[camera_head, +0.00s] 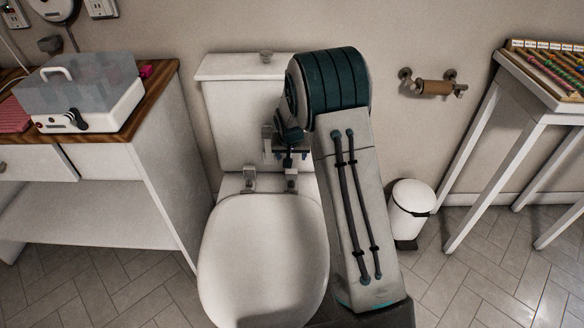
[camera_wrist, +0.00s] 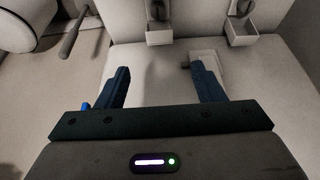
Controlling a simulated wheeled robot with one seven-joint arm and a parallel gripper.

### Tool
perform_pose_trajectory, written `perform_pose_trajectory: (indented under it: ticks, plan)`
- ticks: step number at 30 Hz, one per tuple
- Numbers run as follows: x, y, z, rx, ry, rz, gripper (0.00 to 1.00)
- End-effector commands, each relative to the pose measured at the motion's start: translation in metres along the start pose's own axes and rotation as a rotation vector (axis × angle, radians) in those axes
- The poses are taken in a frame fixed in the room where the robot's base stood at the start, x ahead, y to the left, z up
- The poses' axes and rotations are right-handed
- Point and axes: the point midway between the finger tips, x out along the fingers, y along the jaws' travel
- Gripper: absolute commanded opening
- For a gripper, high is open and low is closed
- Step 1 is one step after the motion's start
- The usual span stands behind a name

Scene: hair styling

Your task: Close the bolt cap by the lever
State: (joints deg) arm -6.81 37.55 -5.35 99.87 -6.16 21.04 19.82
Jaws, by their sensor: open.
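The white toilet (camera_head: 265,255) stands in the middle of the head view with its lid down. Two small bolt caps, one on the left (camera_head: 249,179) and one on the right (camera_head: 291,181), sit behind the lid. In the wrist view, two pale box-shaped fittings with grey upright parts, left (camera_wrist: 159,35) and right (camera_wrist: 241,38), show beyond my fingers; their lids appear raised. My gripper (camera_wrist: 160,75) is open and empty, with its fingers apart, short of these fittings. In the head view my arm partly hides it. A small pale block (camera_wrist: 205,58) lies beside the right finger; whether they touch is unclear.
A grey handle (camera_wrist: 72,36) hangs at upper left in the wrist view. The toilet tank (camera_head: 235,125) rises behind the caps. A wooden-topped cabinet (camera_head: 145,105) stands left. A white bin (camera_head: 410,205) and a white table (camera_head: 545,105) stand right.

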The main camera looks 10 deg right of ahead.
Motion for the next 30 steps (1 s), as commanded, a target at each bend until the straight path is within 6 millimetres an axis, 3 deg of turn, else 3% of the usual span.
perform_pose_trajectory:
  ticks: [1,6,13,18,28,30]
  plan:
    - [0.016,0.001,0.002,0.0,-0.003,0.001,0.62]
    - [0.053,0.001,0.002,0.0,-0.001,0.001,0.62]
    - [0.091,0.0,0.001,-0.001,-0.001,0.001,0.62]
    - [0.103,0.0,0.0,-0.001,0.001,0.0,0.62]
    - [0.105,-0.001,0.0,-0.001,0.001,0.0,0.62]
    - [0.105,-0.001,0.0,-0.001,0.001,0.0,0.42]
